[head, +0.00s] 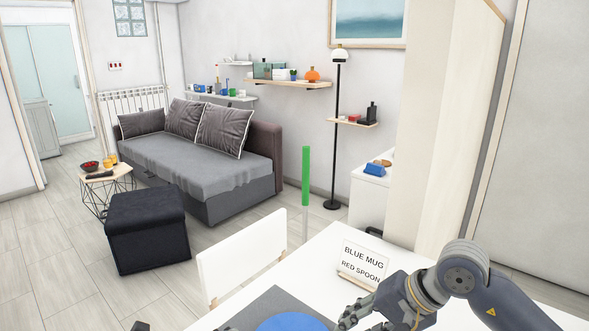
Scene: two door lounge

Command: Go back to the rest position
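My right arm comes in from the lower right over the white table (330,258). My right gripper (350,314) is at the bottom edge, just right of a blue round plate (292,323) on a grey mat (272,302). Its fingers are partly cut off, and I cannot tell whether they are open or shut, or whether they hold anything. A small dark piece at the bottom edge, left of the table, may belong to my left arm. My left gripper is not recognisable in view.
A sign reading "BLUE MUG RED SPOON" (362,263) stands on the table near my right arm. A white chair (240,262) is at the table's far side. Beyond are a black ottoman (147,230), a grey sofa (195,165) and open floor on the left.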

